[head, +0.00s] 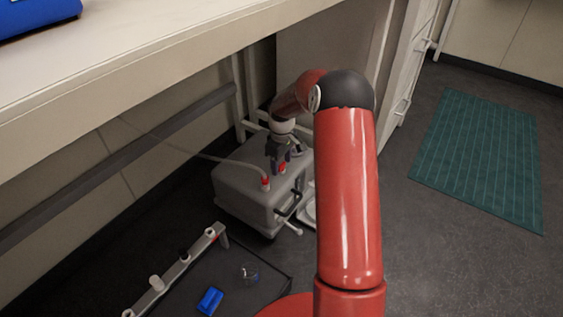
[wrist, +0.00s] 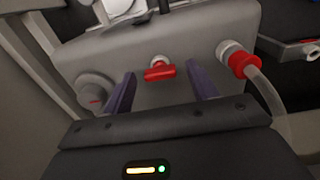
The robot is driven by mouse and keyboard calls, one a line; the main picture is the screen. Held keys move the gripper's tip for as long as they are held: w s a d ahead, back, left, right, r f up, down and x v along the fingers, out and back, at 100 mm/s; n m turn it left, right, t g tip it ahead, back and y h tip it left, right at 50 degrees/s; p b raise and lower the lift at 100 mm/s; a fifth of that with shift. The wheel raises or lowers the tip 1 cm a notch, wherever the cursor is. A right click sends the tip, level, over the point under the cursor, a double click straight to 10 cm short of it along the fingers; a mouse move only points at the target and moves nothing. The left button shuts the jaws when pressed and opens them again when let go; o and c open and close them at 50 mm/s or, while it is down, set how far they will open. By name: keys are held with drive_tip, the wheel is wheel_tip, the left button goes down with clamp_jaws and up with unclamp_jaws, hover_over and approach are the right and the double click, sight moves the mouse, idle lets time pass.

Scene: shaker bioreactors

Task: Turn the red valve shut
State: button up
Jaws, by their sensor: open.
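The red valve (wrist: 159,73) is a small red bar handle on a pale fitting, on top of a grey box-shaped unit (wrist: 135,48). In the wrist view it lies crosswise between my gripper's two purple fingers, with a gap on each side. My gripper (wrist: 160,69) is open and empty, its fingers reaching toward the valve. How far the fingertips are above the box top is hard to tell. In the head view the grey unit (head: 240,196) stands on the floor under the bench, and my gripper (head: 279,164) points down at it, partly hiding the valve.
A red hose connector (wrist: 240,64) with a clear hose (wrist: 268,98) stands right of the valve. A grey round cap (wrist: 95,91) is at left. The bench (head: 150,75) overhangs the unit. A tray (head: 235,285) with a blue item (head: 210,301) lies in front.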

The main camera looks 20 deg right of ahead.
drive_tip(key=c, duration=1)
drive_tip(key=shift+m, duration=0.4)
drive_tip(key=m+p, duration=0.1)
drive_tip(key=m, duration=0.2)
drive_tip(key=shift+m, duration=0.3)
drive_tip(key=m, duration=0.4)
drive_tip(key=shift+m, duration=0.3)
drive_tip(key=m+p, duration=0.1)
drive_tip(key=m, duration=0.3)
drive_tip(key=shift+m, duration=0.3)
drive_tip(key=shift+m+p, duration=0.6)
drive_tip(key=shift+m, duration=1.6)
